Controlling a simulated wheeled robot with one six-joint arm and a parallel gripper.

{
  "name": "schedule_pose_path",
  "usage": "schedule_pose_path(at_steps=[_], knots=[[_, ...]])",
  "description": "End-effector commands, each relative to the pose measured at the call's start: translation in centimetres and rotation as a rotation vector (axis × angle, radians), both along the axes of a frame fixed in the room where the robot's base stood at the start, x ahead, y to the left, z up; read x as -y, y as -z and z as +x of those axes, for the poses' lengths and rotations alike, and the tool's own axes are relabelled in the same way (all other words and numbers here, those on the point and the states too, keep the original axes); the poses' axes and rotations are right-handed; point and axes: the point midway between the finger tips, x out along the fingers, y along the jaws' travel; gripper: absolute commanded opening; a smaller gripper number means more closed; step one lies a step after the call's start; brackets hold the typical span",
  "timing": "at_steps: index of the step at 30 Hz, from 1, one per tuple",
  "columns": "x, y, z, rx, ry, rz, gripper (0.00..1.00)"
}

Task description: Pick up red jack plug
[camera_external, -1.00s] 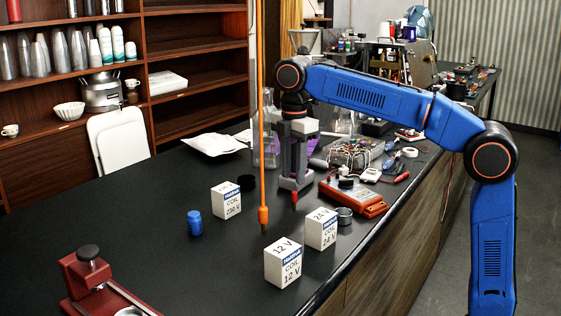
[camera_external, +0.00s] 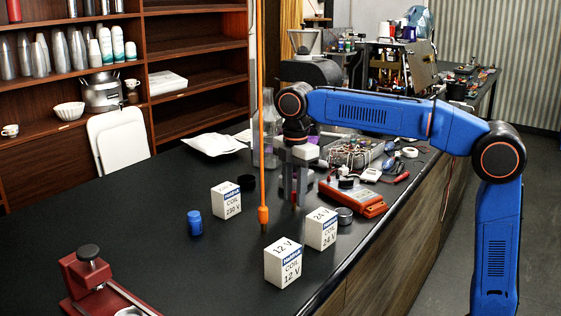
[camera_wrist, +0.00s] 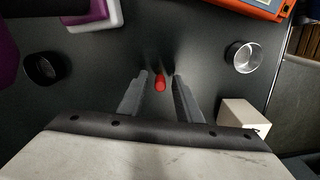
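The red jack plug (camera_wrist: 160,82) is small and red. In the wrist view it lies in the gap between the fingertips of my gripper (camera_wrist: 161,84). The grey fingers stand apart on either side of it, with dark table showing between each finger and the plug. In the external view my gripper (camera_external: 295,197) points straight down, low over the black table, left of the orange device. The fingers largely hide the plug there. I cannot tell how far the fingertips are above the table.
A metal cup (camera_wrist: 243,57) and a white coil box (camera_wrist: 243,117) are on the right in the wrist view. A black round cup (camera_wrist: 43,68) is on the left. The orange device (camera_external: 352,196) is close by. An orange hanging cord (camera_external: 262,150) is left of my gripper.

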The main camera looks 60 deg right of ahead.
Motion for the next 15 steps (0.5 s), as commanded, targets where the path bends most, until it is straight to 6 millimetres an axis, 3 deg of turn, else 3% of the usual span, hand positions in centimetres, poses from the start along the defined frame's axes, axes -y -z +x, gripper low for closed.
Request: schedule_pose_path(at_steps=[1, 3, 4, 15], knots=[[0.0, 0.0, 0.0, 0.0, 0.0, 0.0, 0.18], [0.0, 0.0, 0.0, 0.0, 0.0, 0.0, 0.01], [0.0, 0.0, 0.0, 0.0, 0.0, 0.0, 0.0], [0.0, -0.11, 0.0, 0.0, 0.0, 0.0, 0.0]])
